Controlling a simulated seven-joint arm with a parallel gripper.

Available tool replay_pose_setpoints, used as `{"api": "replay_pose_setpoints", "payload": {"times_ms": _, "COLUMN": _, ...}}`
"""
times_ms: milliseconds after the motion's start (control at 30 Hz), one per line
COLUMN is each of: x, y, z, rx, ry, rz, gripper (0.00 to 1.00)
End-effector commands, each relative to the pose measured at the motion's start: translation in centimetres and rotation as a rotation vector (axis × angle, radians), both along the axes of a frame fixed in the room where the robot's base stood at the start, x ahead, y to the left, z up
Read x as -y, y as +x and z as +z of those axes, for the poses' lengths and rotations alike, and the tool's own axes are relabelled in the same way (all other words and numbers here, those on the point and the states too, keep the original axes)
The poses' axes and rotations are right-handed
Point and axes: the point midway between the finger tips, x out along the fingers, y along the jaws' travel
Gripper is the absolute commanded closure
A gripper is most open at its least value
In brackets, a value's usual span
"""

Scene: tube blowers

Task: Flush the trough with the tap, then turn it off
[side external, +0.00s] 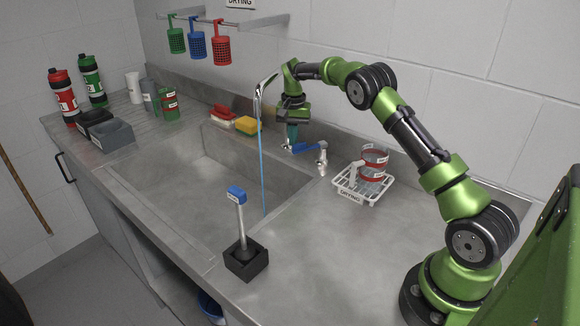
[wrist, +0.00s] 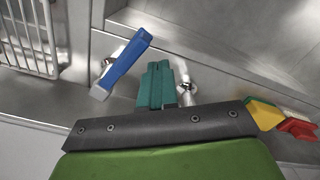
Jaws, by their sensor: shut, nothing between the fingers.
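The tall metal tap spout (side external: 259,98) stands at the back of the steel trough (side external: 205,165). A thin blue stream of water (side external: 262,165) falls from it into the trough. The blue tap lever (side external: 304,148) is low by the back wall, below and slightly right of my gripper (side external: 292,138). In the wrist view the blue lever (wrist: 121,64) lies just left of my shut teal fingers (wrist: 158,86). The fingers hold nothing. I cannot tell whether they touch the lever.
A drying rack (side external: 363,187) with a red-banded cup stands right of the lever. A yellow sponge (side external: 247,125) and red brush (side external: 222,116) lie behind the trough. A blue-topped tool (side external: 239,225) stands in a black block at the front. Bottles and cups stand at left.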

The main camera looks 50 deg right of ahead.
Motion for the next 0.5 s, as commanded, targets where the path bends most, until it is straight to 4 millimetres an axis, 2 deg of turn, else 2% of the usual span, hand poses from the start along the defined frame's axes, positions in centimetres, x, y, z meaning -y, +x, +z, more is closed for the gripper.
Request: {"api": "replay_pose_setpoints", "payload": {"times_ms": 500, "x": -0.5, "y": -1.2, "z": 0.1, "rx": -0.001, "ry": -0.001, "rz": 0.001, "gripper": 1.0}}
